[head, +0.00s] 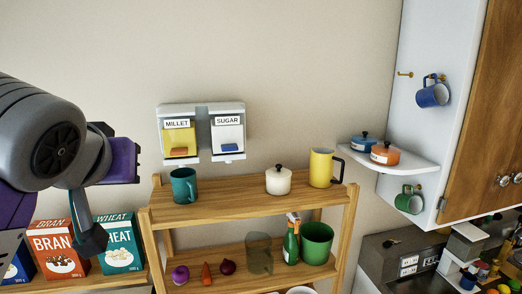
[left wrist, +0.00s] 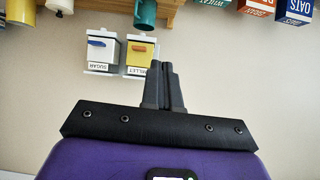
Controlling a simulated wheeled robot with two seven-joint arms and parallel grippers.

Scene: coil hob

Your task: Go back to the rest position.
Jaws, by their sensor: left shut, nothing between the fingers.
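My left gripper (left wrist: 162,67) is shut and empty in the left wrist view. Its two dark fingers lie together, pointing toward the wall in front of the yellow millet dispenser. No object is between the fingertips. In the head view my left arm comes in at the left edge, grey and purple, raised in front of the wall and the cereal boxes. My right gripper shows in neither view.
Millet (head: 179,137) and sugar (head: 227,134) dispensers hang on the wall. Below stands a wooden shelf (head: 255,203) with a teal mug (head: 184,186), cream pot (head: 278,181) and yellow pitcher (head: 321,168). Cereal boxes (head: 60,250) stand low left. A white corner shelf (head: 400,160) holds two pots.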

